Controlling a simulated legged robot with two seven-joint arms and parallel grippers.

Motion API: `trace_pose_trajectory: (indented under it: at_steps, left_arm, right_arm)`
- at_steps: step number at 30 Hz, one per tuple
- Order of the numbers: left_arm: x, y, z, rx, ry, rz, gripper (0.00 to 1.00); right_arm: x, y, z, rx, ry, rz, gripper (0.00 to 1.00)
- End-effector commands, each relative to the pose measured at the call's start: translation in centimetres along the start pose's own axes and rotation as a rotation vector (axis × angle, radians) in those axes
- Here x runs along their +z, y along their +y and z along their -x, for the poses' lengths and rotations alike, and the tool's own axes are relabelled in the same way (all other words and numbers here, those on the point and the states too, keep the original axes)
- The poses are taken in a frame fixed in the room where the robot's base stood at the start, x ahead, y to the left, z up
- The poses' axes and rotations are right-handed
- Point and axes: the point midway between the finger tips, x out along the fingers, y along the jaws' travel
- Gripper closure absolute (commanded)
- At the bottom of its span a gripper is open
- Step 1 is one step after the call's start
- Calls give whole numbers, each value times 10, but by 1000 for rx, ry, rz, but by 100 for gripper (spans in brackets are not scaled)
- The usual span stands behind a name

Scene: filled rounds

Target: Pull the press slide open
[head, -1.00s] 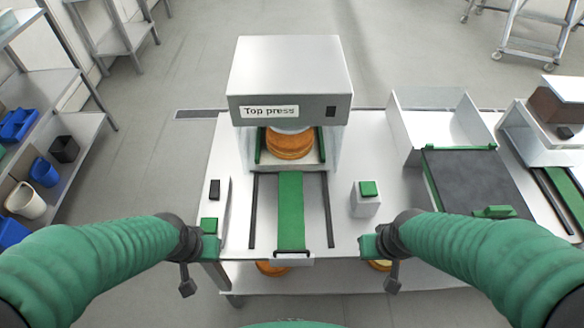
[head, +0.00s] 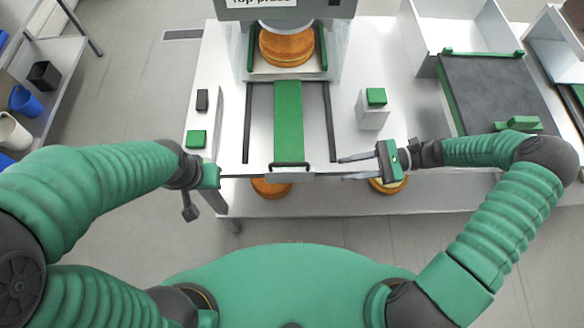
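The press (head: 285,12), labelled "Top press" with its label partly cut off, stands at the top of the view. A round golden filled cake (head: 287,46) sits under its head on a plate with green side edges. A green slide strip (head: 288,120) runs forward from it between dark rails to a black handle (head: 291,166) at the table's front edge. My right gripper (head: 343,170) is open and empty, its fingers pointing left toward the handle, apart from it. My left gripper (head: 218,177) is at the table's front left corner; its fingers do not show clearly.
A white block with a green button (head: 376,97) stands right of the rails. A green button (head: 196,138) and a dark switch (head: 202,99) are on the left. A dark-topped unit (head: 480,85) stands at right.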

Motion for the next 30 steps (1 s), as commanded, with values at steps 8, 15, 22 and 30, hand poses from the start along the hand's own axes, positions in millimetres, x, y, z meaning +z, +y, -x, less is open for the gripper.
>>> trace_pose_trajectory:
  at_steps: [8, 15, 22, 30]
  left_arm:
    - [1, 0, -5, 0, 1, 0, 100]
    - [-1, 0, 4, 0, 1, 1, 100]
    - [-2, 0, 10, 0, 1, 0, 100]
    - [-3, 0, 13, 0, 0, 0, 100]
  right_arm:
    - [1, -18, 3, -128, -141, -28, 68]
    - [9, -25, -52, -125, -141, -28, 68]
    - [16, -31, -110, -123, -140, -28, 68]
    - [19, -36, -147, -126, -137, -27, 68]
